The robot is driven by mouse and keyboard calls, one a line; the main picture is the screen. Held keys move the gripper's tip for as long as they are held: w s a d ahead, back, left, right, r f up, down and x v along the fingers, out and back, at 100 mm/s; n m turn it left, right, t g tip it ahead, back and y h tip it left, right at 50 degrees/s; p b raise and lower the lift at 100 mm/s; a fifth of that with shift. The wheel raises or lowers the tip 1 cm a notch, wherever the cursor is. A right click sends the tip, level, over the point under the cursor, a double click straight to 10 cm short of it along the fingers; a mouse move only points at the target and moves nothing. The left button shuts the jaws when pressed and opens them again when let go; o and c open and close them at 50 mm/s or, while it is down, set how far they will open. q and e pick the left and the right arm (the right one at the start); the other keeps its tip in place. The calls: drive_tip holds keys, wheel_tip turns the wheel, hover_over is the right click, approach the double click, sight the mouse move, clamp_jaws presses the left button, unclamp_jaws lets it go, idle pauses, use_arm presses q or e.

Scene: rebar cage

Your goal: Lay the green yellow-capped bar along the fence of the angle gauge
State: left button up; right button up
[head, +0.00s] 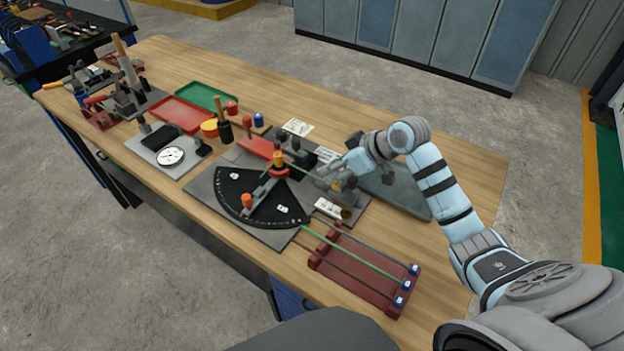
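The angle gauge (235,196) is a dark fan-shaped plate with a scale, a pivot with an orange-yellow top and a grey arm with an orange knob. My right gripper (335,182) is low over the right side of the gauge's base board. A thin green bar (306,171) runs from near the pivot to the gripper, with a yellow spot by the fingers; the fingers appear closed around it. Whether the bar touches the fence is too small to tell. My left gripper is not in view.
A dark red rack (345,277) with blue end pieces holds another green bar (355,252) and a darker bar. Red (181,113) and green (206,97) trays, a dial instrument (171,155) and tools stand further left. A grey mat (400,190) lies beneath my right forearm.

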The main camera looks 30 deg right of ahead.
sight(318, 178)
drive_tip(key=b+x, duration=0.3)
drive_tip(key=x, duration=0.1)
drive_tip(key=shift+s+d+f+b, duration=0.15)
drive_tip(key=shift+s+f+b, duration=0.15)
drive_tip(key=w+f, duration=0.1)
drive_tip(key=w+a+f, duration=0.1)
drive_tip(key=w, duration=0.1)
drive_tip(key=shift+w+a+f, duration=0.1)
drive_tip(key=shift+w+f, duration=0.05)
drive_tip(key=shift+f, duration=0.1)
drive_tip(key=shift+s+r, duration=0.15)
drive_tip(key=shift+s, duration=0.1)
drive_tip(key=shift+w, duration=0.15)
drive_tip(key=c, duration=0.5)
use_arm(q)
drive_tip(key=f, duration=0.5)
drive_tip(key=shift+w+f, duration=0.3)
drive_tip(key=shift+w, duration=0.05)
use_arm(e)
clamp_jaws()
drive_tip(key=shift+w+r, duration=0.1)
drive_tip(key=shift+w, duration=0.15)
use_arm(q)
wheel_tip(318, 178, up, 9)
drive_tip(key=p, duration=0.8)
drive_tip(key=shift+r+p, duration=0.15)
drive_tip(key=shift+p, duration=0.25)
use_arm(e)
wheel_tip(318, 178, up, 7)
drive_tip(key=shift+r, duration=0.2)
